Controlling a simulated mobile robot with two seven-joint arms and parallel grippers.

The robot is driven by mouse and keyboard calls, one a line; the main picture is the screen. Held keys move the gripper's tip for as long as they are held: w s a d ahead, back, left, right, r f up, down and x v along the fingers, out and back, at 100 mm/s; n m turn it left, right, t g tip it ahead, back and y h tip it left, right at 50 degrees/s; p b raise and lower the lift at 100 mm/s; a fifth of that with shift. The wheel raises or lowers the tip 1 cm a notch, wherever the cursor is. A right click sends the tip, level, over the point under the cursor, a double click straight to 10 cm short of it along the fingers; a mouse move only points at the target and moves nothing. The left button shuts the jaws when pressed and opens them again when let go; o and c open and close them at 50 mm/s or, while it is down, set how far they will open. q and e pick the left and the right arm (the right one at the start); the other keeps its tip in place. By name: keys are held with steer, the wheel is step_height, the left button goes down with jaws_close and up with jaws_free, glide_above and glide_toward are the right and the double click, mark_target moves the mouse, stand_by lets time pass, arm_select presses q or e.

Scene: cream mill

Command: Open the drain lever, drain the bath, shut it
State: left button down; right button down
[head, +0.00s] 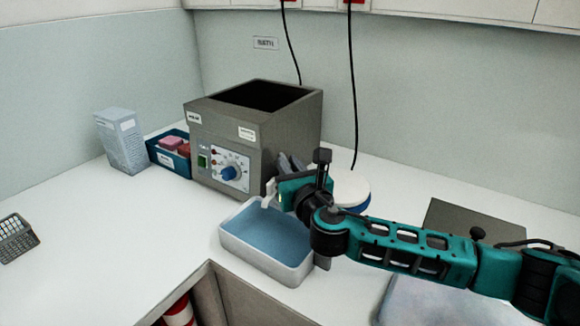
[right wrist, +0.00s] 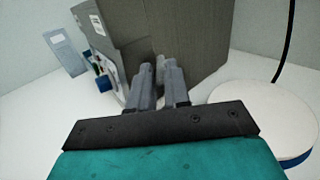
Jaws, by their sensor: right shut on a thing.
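The bath (head: 225,124) is a grey-brown open-topped box on the white counter; its inside is dark. Its front has a panel with a green switch (head: 203,160) and a blue knob (head: 228,172). A white tray (head: 262,268) below its front right corner holds blue liquid. My right gripper (head: 283,165) is at that corner, above the tray. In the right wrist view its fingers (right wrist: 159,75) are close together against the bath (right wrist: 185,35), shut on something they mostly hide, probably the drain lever. A white spout-like piece (head: 269,190) shows beside the gripper. My left gripper is not in view.
A teal bin (head: 160,156) with reddish blocks and a pale box (head: 121,140) stand left of the bath. A round white-topped, blue-sided thing (head: 352,188) is behind my right arm. A calculator-like device (head: 15,238) lies far left. The front left counter is clear.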

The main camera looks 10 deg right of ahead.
mark_target(273, 179)
steer(key=shift+a, duration=0.1)
steer(key=a+m+h, duration=0.1)
steer(key=m+h, duration=0.1)
steer(key=h, duration=0.1)
steer(key=a+m+g+h+p, duration=0.1)
steer(key=m+h, duration=0.1)
steer(key=h, duration=0.1)
steer(key=a+m+h, duration=0.1)
steer(key=m+h, duration=0.1)
steer(key=h, duration=0.1)
steer(key=shift+w+a+g+p, duration=0.15)
steer(key=shift+w+g+p, duration=0.15)
steer(key=shift+p, duration=0.1)
steer(key=shift+w+a+r+m+g+h+b, duration=0.1)
steer(key=shift+w+a+m+g+h+b, duration=0.15)
steer(key=shift+m+g+h, duration=0.55)
steer(key=shift+w+a+r+m+g+h+b, duration=0.1)
steer(key=shift+w+a+m+g+h, duration=0.15)
steer(key=shift+m+h, duration=0.6)
steer(key=shift+h, duration=0.45)
steer(key=shift+r, duration=0.1)
